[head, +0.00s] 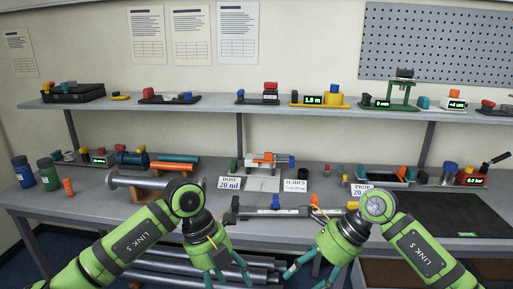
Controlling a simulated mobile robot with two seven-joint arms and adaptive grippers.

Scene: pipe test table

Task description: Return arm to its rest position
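My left gripper (232,273) is in the lower middle of the head view, in front of the table's front edge. Its teal fingers are spread apart, with nothing seen between them. My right gripper (306,270) is just to its right, fingers pointing down and left. Its fingers are also spread, with nothing seen between them. Both green arms come in from the lower corners and bend at raised elbow-like joints. Both grippers look apart from the things on the table.
The grey table (95,208) carries a flanged pipe (140,184) on a wooden stand, a long bar-shaped device (285,211), label cards and a dark mat (440,214). A shelf (215,104) with instruments runs above. Several grey pipes (165,267) lie below the table.

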